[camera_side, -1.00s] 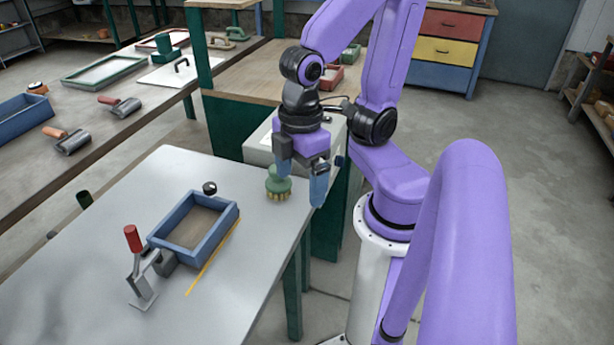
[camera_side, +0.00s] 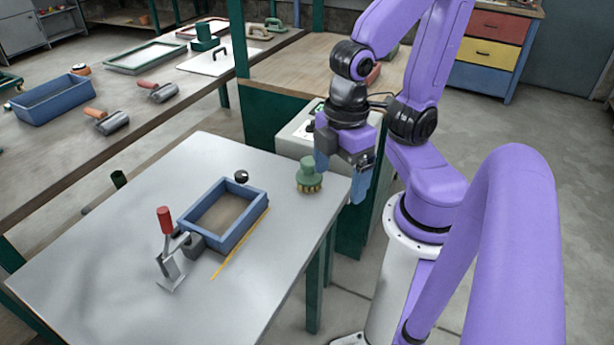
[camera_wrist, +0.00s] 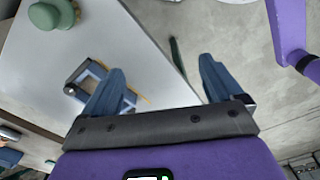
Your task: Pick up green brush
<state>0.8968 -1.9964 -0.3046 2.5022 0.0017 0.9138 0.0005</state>
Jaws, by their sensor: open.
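The green brush (camera_side: 308,171) stands upright on the grey table near its far right corner, bristles down and rounded knob up. My gripper (camera_side: 340,185) is beside the brush, to its right and around the table's right edge, with its blue fingers apart and nothing between them. In the wrist view the brush (camera_wrist: 46,14) is at the upper left, cut by the frame's top edge. It lies outside my open fingers there (camera_wrist: 161,72), left of both.
A blue-rimmed tray (camera_side: 196,238), a black knob (camera_side: 241,177), a red-handled clamp (camera_side: 168,262) and a yellow strip (camera_side: 240,245) share the table (camera_side: 110,250). A long bench with rollers and trays stands behind left. The table's front is clear.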

